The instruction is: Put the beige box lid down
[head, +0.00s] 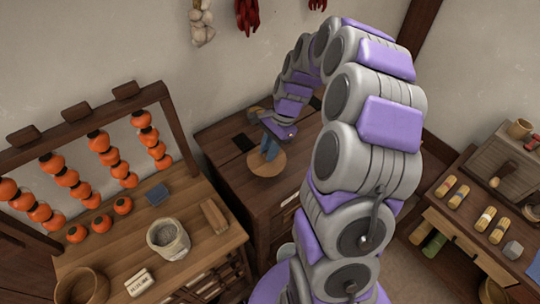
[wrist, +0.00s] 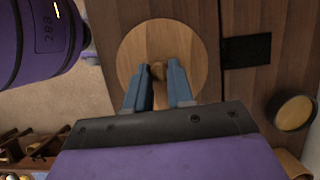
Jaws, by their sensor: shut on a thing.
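The beige lid is a round wooden disc (wrist: 135,45) with a small knob (wrist: 158,70) at its middle. In the head view the lid (head: 267,167) is over the dark wooden cabinet top, below my gripper (head: 269,150). In the wrist view my gripper (wrist: 160,76) has its two blue-grey fingers shut on the knob. The lid looks level. I cannot tell whether its underside touches the wood or is a little above it.
A black flat rectangle (wrist: 246,50) lies right of the lid in the wrist view. A dark round thing with a beige face (wrist: 294,112) is lower right. In the head view a left table (head: 205,240) holds a stone pot (head: 168,240); a right bench (head: 460,220) holds several rolls.

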